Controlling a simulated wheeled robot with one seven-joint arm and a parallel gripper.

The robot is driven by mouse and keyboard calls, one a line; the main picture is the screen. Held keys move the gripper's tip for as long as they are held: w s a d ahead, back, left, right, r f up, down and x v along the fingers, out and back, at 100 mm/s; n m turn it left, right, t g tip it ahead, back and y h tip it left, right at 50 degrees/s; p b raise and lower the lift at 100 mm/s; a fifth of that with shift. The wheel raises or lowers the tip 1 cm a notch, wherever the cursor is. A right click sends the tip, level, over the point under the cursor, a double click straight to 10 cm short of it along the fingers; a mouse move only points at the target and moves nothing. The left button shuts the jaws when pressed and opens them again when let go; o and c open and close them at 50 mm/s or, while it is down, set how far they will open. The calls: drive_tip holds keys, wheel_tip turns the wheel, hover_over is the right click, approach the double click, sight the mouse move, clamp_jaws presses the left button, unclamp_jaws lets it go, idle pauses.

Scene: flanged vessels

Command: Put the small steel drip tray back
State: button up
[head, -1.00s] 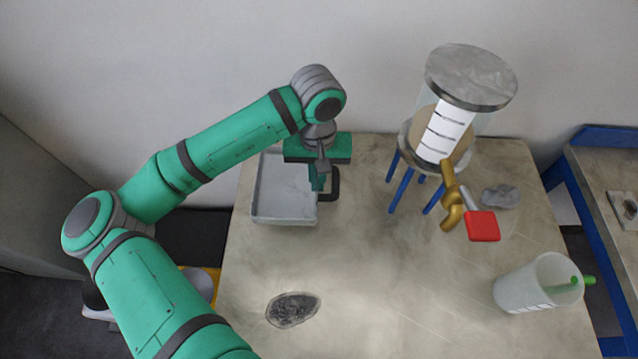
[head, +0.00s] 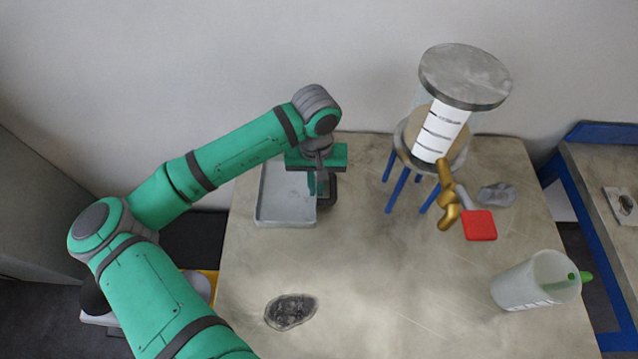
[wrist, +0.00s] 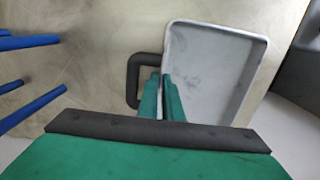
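The small steel drip tray (head: 268,217) is a shallow grey rectangular pan left of the blue-legged stand; it also shows in the wrist view (wrist: 205,75). A dark loop handle (wrist: 132,80) sticks out from its side towards the stand. My gripper (head: 319,188) points down at that side. In the wrist view its two green fingers (wrist: 161,85) are close together on either side of the tray's wall, by the handle. It looks shut on the wall. The tray is level, at or just above the tabletop; any gap is hard to see.
A clear vessel with a steel lid (head: 465,75) stands on a blue-legged stand (head: 396,188). Its brass tap (head: 446,200) has a red lever (head: 480,225). The table's middle is clear.

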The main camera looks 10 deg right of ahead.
drive_tip(key=shift+o, duration=1.4)
drive_tip(key=shift+a, duration=0.15)
drive_tip(key=shift+r, duration=0.15)
drive_tip(key=shift+d+r, duration=0.2)
drive_tip(key=shift+r, duration=0.15)
wheel_tip(320, 180, up, 12)
drive_tip(key=shift+w+f, duration=0.25)
drive_tip(key=shift+w, duration=0.05)
drive_tip(key=shift+d, duration=0.15)
drive_tip(key=shift+s+a, duration=0.1)
drive_tip(key=shift+a, duration=0.1)
